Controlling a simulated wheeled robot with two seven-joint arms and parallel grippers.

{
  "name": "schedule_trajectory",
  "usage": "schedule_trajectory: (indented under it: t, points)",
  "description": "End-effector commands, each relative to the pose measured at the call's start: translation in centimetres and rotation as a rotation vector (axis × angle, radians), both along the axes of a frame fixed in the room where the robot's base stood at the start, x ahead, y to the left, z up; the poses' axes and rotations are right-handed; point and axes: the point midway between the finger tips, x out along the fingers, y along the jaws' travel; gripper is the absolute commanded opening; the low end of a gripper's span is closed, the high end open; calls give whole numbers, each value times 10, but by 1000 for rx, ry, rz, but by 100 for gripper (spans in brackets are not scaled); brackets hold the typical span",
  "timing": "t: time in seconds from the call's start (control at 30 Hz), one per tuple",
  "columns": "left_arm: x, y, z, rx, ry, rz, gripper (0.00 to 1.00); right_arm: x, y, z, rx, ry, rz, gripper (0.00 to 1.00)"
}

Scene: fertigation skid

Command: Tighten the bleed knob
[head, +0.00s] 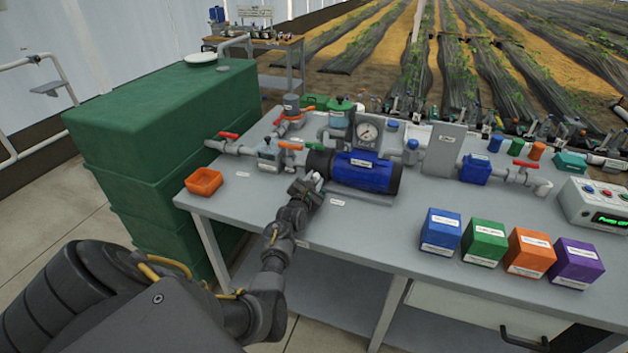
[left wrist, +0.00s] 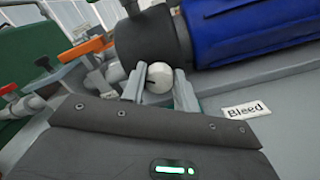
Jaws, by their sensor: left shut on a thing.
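The bleed knob (left wrist: 160,77) is a small white round knob in the left wrist view, below the dark end of the blue filter body (left wrist: 245,30). My left gripper (left wrist: 159,88) is shut on it, with one grey finger on each side. A label reading "Bleed" (left wrist: 240,109) lies on the bench to the right of the knob. In the head view my left gripper (head: 313,183) is at the left end of the blue cylinder (head: 363,172), and the knob is mostly hidden by the fingers. My right gripper is not in view.
The grey bench (head: 350,215) carries pipes and valves with red and orange handles behind my gripper. An orange tray (head: 204,182) sits to the left. Blue, green, orange and purple boxes (head: 440,230) stand at the right. A large green tank (head: 165,110) is at the left.

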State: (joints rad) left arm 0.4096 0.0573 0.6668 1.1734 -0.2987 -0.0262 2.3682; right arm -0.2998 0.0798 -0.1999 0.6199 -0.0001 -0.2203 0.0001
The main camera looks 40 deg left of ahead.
Motion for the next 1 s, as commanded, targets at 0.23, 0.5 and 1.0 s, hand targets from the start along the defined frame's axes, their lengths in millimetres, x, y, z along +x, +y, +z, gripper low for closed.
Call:
schedule_trajectory:
  t: [0.23, 0.5, 1.0]
  points:
    - [0, 0, -1, 222, 79, 0, 7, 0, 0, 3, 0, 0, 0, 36]
    - [0, -1, -2, 463, 164, -1, 7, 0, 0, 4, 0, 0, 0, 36]
    - [0, -2, -3, 836, 293, -1, 7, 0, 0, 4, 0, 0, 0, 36]
